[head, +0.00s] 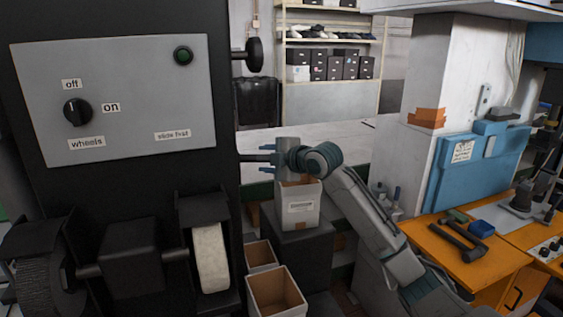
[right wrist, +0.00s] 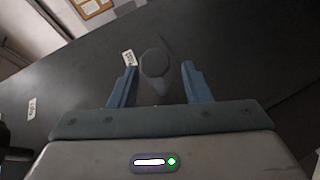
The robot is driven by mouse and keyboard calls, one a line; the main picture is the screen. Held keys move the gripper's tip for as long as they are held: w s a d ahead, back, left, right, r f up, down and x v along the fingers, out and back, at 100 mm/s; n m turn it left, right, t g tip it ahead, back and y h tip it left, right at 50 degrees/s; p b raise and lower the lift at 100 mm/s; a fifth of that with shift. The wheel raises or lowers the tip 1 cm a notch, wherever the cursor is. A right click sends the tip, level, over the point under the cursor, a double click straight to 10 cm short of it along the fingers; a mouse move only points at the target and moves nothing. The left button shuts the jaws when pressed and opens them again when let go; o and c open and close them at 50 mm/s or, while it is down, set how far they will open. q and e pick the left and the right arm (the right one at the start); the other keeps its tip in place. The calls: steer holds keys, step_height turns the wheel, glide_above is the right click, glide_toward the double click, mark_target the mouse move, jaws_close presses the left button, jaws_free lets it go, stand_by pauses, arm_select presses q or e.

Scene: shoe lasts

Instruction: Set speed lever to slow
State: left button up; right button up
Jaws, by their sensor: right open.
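A dark grey lever with a faceted knob end (right wrist: 154,63) stands out from a dark flat surface in the right wrist view. My right gripper (right wrist: 155,85) is open, one blue finger on each side of the lever, with gaps showing. A small white label (right wrist: 128,58) is close to the lever's left, and another (right wrist: 31,108) is farther left; I cannot read either surely. In the head view my right gripper (head: 258,153) points left at the side of the black machine (head: 120,210). My left gripper is not in view.
The machine's grey panel (head: 120,100) has an off/on switch (head: 77,111) and a "slow fast" label (head: 173,135). A black round knob (head: 255,55) juts from its side above my gripper. Open boxes (head: 276,290) stand below. An orange bench (head: 470,255) is at right.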

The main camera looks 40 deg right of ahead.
steer(key=b+v, duration=0.5)
steer(key=v, duration=0.4)
steer(key=shift+s+a, duration=0.15)
steer(key=shift+s, duration=0.2)
stand_by(0.4)
